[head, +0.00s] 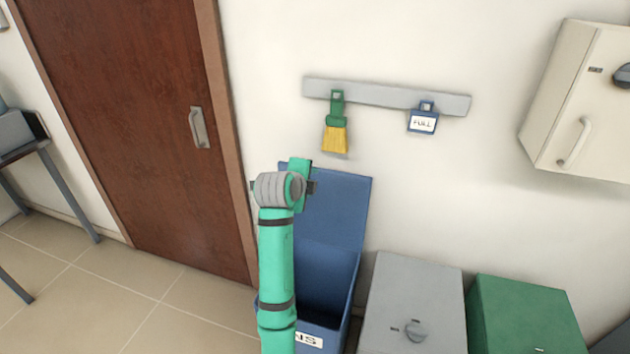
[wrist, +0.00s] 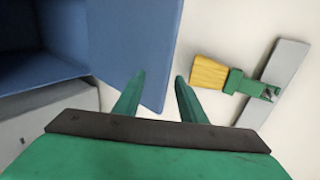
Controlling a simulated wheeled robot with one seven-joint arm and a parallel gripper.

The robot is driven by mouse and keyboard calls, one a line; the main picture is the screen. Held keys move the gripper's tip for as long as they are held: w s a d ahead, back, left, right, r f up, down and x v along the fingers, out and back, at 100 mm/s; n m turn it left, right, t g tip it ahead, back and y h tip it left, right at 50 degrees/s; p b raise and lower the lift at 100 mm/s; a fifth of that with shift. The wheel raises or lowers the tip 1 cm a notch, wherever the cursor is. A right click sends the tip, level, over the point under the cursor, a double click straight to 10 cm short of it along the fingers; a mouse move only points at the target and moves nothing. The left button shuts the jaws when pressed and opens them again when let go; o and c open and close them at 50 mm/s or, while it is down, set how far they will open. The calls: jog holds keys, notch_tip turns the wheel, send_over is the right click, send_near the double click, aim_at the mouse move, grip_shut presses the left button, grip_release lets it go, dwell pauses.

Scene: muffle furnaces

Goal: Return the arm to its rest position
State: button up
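My arm is green with grey joints and rises from the bottom of the head view, in front of an open blue bin. My gripper shows in the wrist view (wrist: 160,90), its two green fingers apart with nothing between them. In the head view the fingers are hidden behind the wrist. The fingers point toward the wall, near the edge of the bin's raised blue lid (head: 338,205). The lid also shows in the wrist view (wrist: 135,45).
A wall rail (head: 385,97) holds a green brush with yellow bristles (head: 335,135) and a blue tag (head: 422,121). A grey box (head: 420,285) and a green box (head: 525,315) stand right of the blue bin (head: 322,300). A white cabinet (head: 570,90) hangs at right. A brown door (head: 130,120) is at left.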

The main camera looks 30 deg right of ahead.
jog(key=shift+s+a+r, duration=0.2)
jog(key=shift+s+a, duration=0.1)
jog(key=shift+a, duration=0.05)
jog(key=shift+w, duration=0.1)
jog(key=s+f+g+h, duration=0.1)
jog(key=s+f+h, duration=0.4)
jog(key=s, duration=0.5)
jog(key=s+f+g+h, duration=0.2)
jog(key=s+f+h, duration=0.2)
jog(key=s+f, duration=0.5)
jog(key=s+a+n+t+y, duration=0.6)
jog(key=s+a+n+t, duration=1)
jog(key=a, duration=0.6)
jog(key=s+a+f+n+g+y, duration=0.2)
jog(key=s+a+f+n+y, duration=0.2)
jog(key=s+a+n+y, duration=0.1)
jog(key=s+a+f+n+g+y, duration=0.3)
jog(key=s+a+n+y, duration=0.3)
jog(key=s+a, duration=0.3)
jog(key=shift+s+f+n+g+y, duration=0.35)
jog(key=shift+s+f, duration=0.2)
jog(key=shift+s, duration=0.55)
